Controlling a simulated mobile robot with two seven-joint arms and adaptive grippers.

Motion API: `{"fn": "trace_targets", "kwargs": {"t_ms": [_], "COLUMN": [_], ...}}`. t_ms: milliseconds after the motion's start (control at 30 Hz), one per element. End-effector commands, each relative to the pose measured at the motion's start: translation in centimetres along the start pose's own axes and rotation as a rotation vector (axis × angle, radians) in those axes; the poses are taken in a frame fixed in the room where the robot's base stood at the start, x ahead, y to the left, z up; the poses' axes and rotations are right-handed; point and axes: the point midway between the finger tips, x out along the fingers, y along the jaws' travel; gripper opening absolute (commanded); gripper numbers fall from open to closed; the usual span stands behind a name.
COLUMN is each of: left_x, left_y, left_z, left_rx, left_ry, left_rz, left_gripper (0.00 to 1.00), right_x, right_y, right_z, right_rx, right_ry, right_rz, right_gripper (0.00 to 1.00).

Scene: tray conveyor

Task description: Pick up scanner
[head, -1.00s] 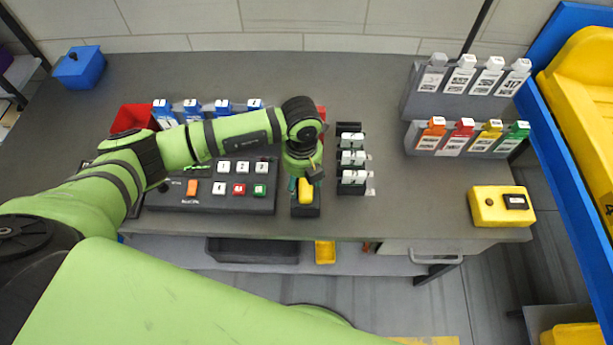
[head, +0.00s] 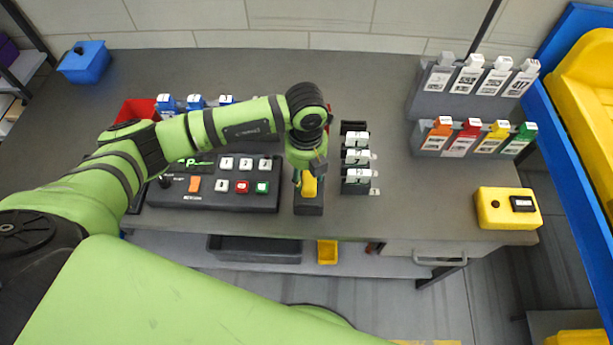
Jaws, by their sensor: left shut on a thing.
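The yellow scanner (head: 310,187) is at the small black holder (head: 308,207) near the table's front edge, just right of the black button panel. My left gripper (head: 304,178) points down over the holder and is shut on the scanner. The wrist above hides part of the scanner and the fingers. I cannot tell whether the scanner's lower end is still inside the holder. My right gripper is out of view.
The button panel (head: 213,203) lies left of the holder, and a black rack (head: 355,185) with white-topped pieces stands close on its right. A yellow box (head: 507,208) sits at the right front. Tag racks (head: 430,104) stand at the back right. The table between is clear.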

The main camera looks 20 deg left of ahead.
Motion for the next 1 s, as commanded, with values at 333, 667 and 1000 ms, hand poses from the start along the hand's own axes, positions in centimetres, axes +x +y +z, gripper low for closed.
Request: {"fn": "trace_targets", "kwargs": {"t_ms": [333, 667, 1000], "left_x": [-5.1, -8.2, -8.7], "left_y": [-2.4, -3.9, -4.1], "left_z": [-5.7, -10.3, -10.9], "left_rx": [0.009, 0.003, 0.0], "left_ry": [-0.005, -0.003, -0.002], "left_rz": [-0.008, -0.003, -0.001], "left_gripper": [0.05, 0.05, 0.05], "right_x": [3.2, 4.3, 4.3], "right_y": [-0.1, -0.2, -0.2], "right_z": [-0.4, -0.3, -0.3], "right_rx": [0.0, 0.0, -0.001], "right_ry": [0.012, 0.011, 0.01], "right_rz": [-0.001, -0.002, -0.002], "right_gripper": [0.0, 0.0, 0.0]}}
